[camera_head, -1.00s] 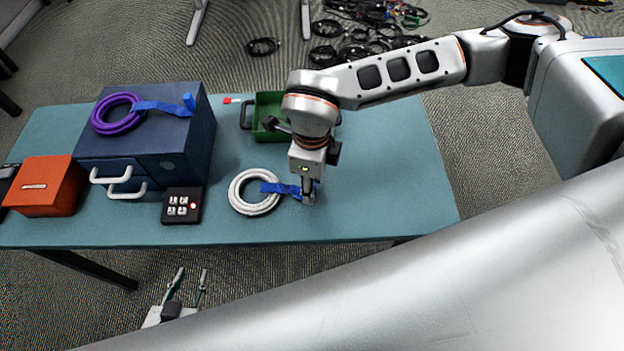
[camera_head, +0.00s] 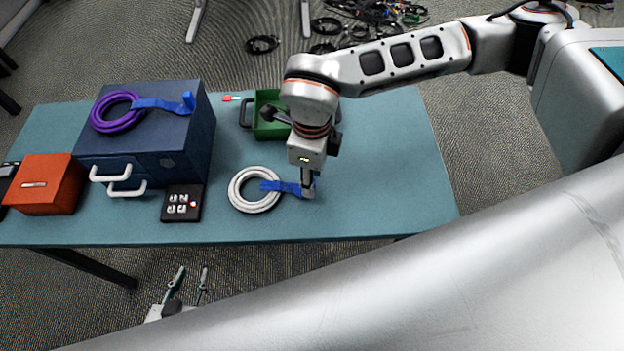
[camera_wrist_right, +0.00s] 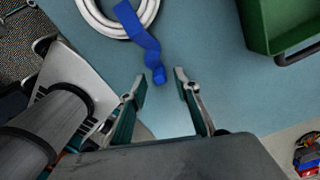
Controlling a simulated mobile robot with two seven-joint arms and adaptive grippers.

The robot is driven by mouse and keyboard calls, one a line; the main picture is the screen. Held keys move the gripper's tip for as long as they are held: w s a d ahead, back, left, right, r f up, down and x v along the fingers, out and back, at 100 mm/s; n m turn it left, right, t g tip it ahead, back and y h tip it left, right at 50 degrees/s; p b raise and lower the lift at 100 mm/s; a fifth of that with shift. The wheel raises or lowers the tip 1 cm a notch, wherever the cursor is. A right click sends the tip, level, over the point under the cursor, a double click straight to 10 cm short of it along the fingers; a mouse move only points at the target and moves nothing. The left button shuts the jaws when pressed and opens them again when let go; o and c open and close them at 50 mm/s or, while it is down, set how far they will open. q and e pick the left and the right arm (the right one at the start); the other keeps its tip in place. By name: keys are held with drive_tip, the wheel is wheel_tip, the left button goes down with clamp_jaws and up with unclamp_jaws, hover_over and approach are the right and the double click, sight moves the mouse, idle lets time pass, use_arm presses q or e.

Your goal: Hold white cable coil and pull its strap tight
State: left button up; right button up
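The white cable coil (camera_head: 240,205) lies flat on the teal table. Its blue strap (camera_head: 280,187) runs out to the right, and both also show in the right wrist view, coil (camera_wrist_right: 88,18) and strap (camera_wrist_right: 140,30). My right gripper (camera_head: 308,192) points down at the strap's free end. In the right wrist view its fingers (camera_wrist_right: 162,82) are apart, with the strap end between or just beyond the tips; whether it touches them I cannot tell. My left gripper (camera_head: 188,272) is open and empty in front of the table's near edge, away from the coil.
A dark blue drawer box (camera_head: 190,135) with a purple coil (camera_head: 118,124) on top stands left. An orange box (camera_head: 45,185) and a black switch panel (camera_head: 181,210) lie near it. A green bin (camera_head: 268,130) stands behind my right gripper. The table's right part is clear.

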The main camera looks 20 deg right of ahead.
wheel_tip(320, 180, up, 10)
idle(0.3)
idle(0.4)
